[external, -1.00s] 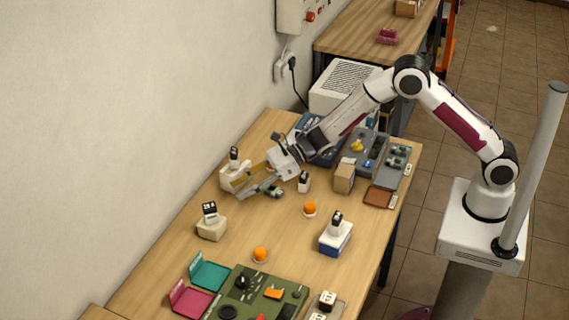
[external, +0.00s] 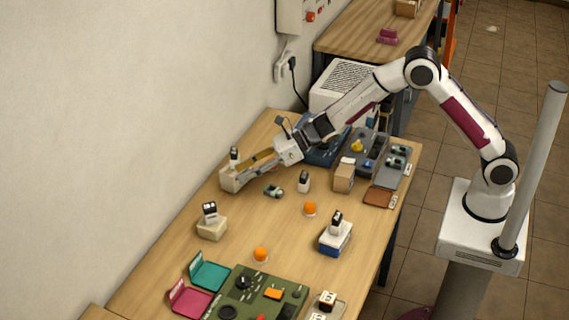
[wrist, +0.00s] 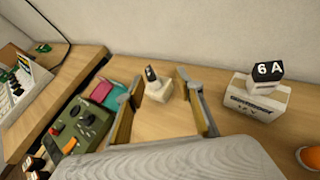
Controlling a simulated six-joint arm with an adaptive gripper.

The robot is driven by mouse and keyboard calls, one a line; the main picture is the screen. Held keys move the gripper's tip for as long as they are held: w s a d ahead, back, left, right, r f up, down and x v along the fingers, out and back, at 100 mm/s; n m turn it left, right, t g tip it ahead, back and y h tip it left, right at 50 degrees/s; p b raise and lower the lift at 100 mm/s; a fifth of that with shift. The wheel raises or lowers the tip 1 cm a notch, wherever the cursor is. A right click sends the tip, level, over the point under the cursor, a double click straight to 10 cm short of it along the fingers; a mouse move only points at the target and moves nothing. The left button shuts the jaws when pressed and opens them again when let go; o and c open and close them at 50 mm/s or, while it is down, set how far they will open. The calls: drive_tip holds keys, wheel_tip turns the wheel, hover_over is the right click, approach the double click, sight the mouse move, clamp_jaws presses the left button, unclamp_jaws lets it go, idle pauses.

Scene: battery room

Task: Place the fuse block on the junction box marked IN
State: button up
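Several small white blocks with black tops look like fuse blocks; I cannot tell which is the task's. One block (external: 303,182) stands on bare table. Others sit on pale boxes: one on the box near the wall (external: 229,181), one on the box further front (external: 212,229), and one on a blue-and-white box (external: 335,241). No IN mark is readable. My gripper (external: 244,174) is over the table beside the box near the wall. In the wrist view my gripper (wrist: 159,76) is open and empty, with a block-topped box (wrist: 157,90) beyond its fingers.
A green-black part (external: 274,191) lies below my gripper. Two orange round things (external: 310,209) (external: 260,254) lie mid-table. A cardboard box (external: 344,178) and grey trays stand at the back right. Teal (external: 210,273) and pink holders and a green panel (external: 250,301) occupy the front.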

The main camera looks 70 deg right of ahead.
drive_tip(key=s+d+r+m+h, duration=0.3)
drive_tip(key=s+d+r+m, duration=0.2)
drive_tip(key=d+r+m, duration=0.3)
drive_tip(key=s+d+r+m+h, duration=0.4)
drive_tip(key=s+d+r+m, duration=0.15)
drive_tip(key=d+m, duration=0.4)
drive_tip(key=s+d+r+m+g+h, duration=0.1)
drive_tip(key=s+d+m, duration=0.3)
drive_tip(key=s+m, duration=0.45)
drive_tip(key=s+d+r+m+g+h, duration=0.15)
drive_tip(key=s+d+m, duration=0.4)
drive_tip(key=s, duration=0.65)
drive_tip(key=s+a+f+m+g, duration=0.1)
drive_tip(key=s+f+m, duration=0.1)
drive_tip(key=s+m, duration=0.3)
drive_tip(key=s+f+m+g+y, duration=0.1)
drive_tip(key=s+m, duration=0.4)
drive_tip(key=s, duration=0.8)
drive_tip(key=shift+a+f, duration=0.35)
drive_tip(key=shift+f, duration=0.1)
